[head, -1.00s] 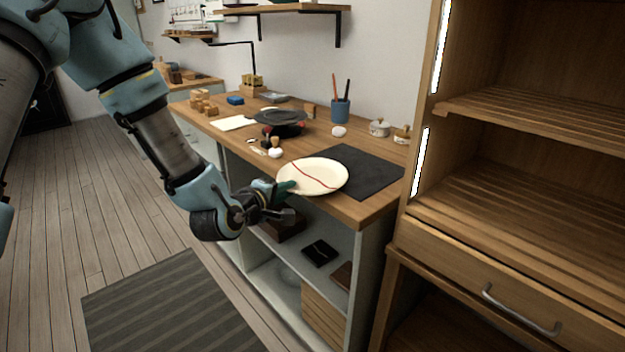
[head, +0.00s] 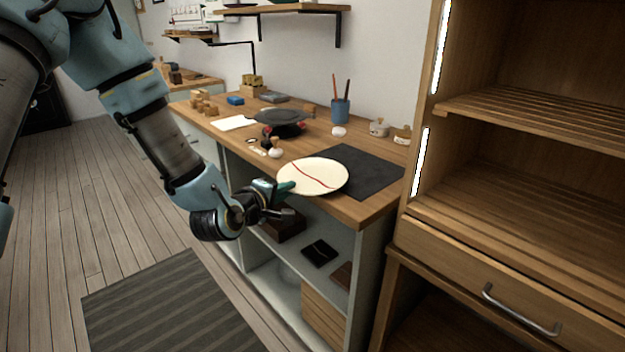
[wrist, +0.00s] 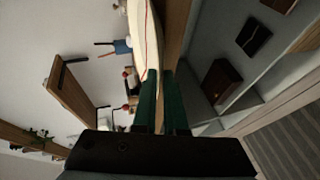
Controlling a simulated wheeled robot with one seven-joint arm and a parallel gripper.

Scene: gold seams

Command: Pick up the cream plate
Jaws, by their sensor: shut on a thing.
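The cream plate (head: 314,176) is round with a dark red line across it. It is at the front edge of the wooden bench, partly over a dark mat, and looks nearly level. My gripper (head: 284,187) is shut on the plate's left rim, coming in from the front left. In the wrist view the green fingers (wrist: 163,100) close on the near rim of the plate (wrist: 143,40), which runs up out of the frame. Whether the plate's underside touches the bench is hard to tell.
The dark mat (head: 368,172) lies right of the plate. A black turntable (head: 279,118), a blue pencil cup (head: 340,111) and small pots (head: 379,128) stand behind. A tall wooden shelf unit (head: 520,190) rises at the right. Open shelves (head: 300,262) lie below the bench top.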

